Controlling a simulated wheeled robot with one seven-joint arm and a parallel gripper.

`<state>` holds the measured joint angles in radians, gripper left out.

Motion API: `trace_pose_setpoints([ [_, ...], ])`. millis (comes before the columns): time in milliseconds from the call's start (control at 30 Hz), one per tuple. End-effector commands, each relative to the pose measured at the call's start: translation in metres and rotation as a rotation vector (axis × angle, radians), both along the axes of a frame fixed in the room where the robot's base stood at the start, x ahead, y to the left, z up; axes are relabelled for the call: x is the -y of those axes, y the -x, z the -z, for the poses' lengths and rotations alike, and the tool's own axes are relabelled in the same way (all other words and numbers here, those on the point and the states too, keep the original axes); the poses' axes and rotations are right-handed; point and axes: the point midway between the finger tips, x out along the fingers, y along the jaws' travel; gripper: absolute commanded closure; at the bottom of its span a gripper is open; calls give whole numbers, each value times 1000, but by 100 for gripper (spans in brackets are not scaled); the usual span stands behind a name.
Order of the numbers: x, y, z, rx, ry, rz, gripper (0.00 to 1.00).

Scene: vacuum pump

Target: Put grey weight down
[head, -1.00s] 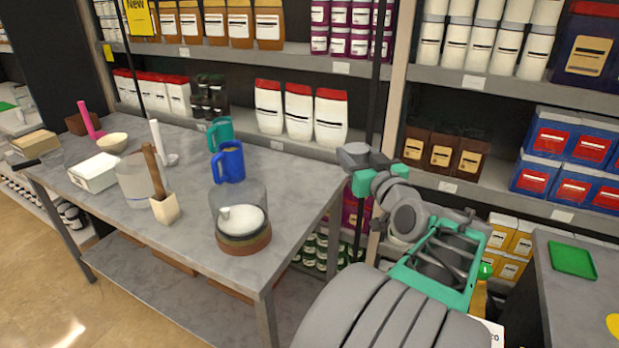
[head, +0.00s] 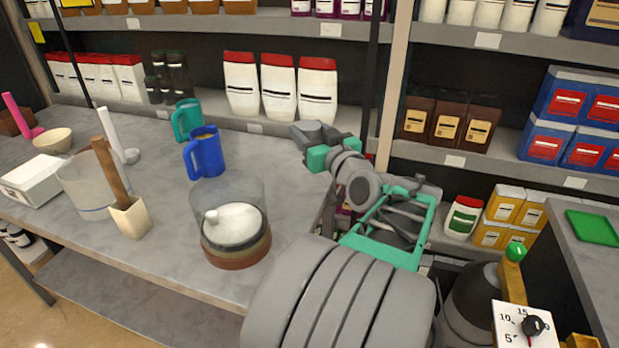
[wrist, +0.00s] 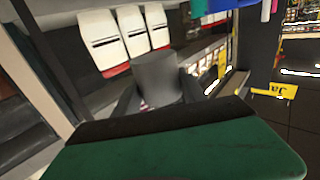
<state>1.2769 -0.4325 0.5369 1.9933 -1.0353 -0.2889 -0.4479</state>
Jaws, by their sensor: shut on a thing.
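The grey weight (wrist: 156,72) is a plain grey cylinder, seen in the wrist view between the dark fingers of my gripper (wrist: 158,94). The gripper is shut on it and holds it up in the air. In the head view my gripper (head: 313,138) is at the end of my arm, above the right back part of the grey table (head: 290,192). There I cannot clearly tell the weight apart from the gripper.
A clear glass vessel with a white, knobbed lid (head: 235,222) stands near the table's front right. Blue (head: 207,152) and teal (head: 187,118) mugs stand behind it. Shelves with red-topped packs (head: 278,90) rise behind. A dial box (head: 523,325) is at lower right.

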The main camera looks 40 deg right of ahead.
Motion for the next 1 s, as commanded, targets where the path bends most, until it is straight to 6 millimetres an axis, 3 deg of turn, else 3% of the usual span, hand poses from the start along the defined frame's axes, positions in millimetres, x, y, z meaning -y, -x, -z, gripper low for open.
trace_pose_setpoints([
  [33,0,0,15,2,2,0,100],
  [267,3,-3,30,2,2,-1,100],
  [367,17,-14,38,0,-3,-2,100],
  [600,69,-57,68,0,-3,-3,100],
  [700,85,-69,92,-1,-4,-1,100],
  [800,97,-79,110,1,-2,-1,100],
  [1000,109,-88,128,1,0,-1,100],
])
